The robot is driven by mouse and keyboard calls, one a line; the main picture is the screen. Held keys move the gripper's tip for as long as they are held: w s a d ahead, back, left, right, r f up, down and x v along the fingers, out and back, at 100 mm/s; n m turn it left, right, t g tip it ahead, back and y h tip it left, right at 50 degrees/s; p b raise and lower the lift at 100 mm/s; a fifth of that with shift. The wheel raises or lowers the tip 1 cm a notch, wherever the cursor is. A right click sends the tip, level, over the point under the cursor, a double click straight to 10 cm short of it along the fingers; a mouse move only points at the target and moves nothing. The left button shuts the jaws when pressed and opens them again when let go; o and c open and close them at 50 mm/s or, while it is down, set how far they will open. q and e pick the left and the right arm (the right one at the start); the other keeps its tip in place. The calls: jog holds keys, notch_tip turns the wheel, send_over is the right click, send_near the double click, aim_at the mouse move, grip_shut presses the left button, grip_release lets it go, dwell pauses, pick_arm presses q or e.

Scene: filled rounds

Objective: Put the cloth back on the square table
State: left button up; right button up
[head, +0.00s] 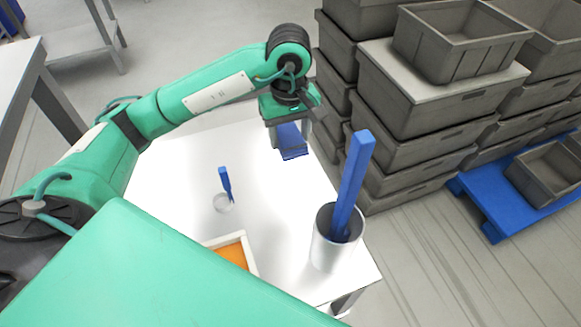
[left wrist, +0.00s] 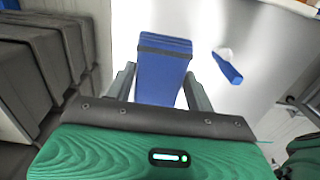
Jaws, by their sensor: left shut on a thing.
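My left gripper (head: 290,128) is above the far right part of the white square table (head: 180,170). It is shut on a folded blue cloth (head: 291,142), which hangs below the fingers. In the left wrist view the cloth (left wrist: 163,68) sits between the two fingers (left wrist: 160,88), with a dark band across its far end. I cannot tell whether the cloth touches the table top. My right gripper is not in view.
A grey cylinder (head: 325,250) holding a tall blue bar (head: 352,180) stands at the table's right corner. Grey crates (head: 400,140) stand beyond the right edge.

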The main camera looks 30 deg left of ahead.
pick_arm(q)
jog(key=shift+w+a, duration=0.1)
jog(key=shift+w, duration=0.1)
jog(key=p, duration=0.1)
send_near(289, 193)
jog(key=shift+w+f+p, duration=0.1)
jog(key=shift+f+p, duration=0.5)
jog(key=shift+f, duration=0.75)
notch_tip(289, 193, down, 3)
jog(key=shift+f+p, duration=0.2)
jog(key=shift+p, duration=0.2)
jog(key=shift+f, duration=0.25)
jog(key=o, duration=1)
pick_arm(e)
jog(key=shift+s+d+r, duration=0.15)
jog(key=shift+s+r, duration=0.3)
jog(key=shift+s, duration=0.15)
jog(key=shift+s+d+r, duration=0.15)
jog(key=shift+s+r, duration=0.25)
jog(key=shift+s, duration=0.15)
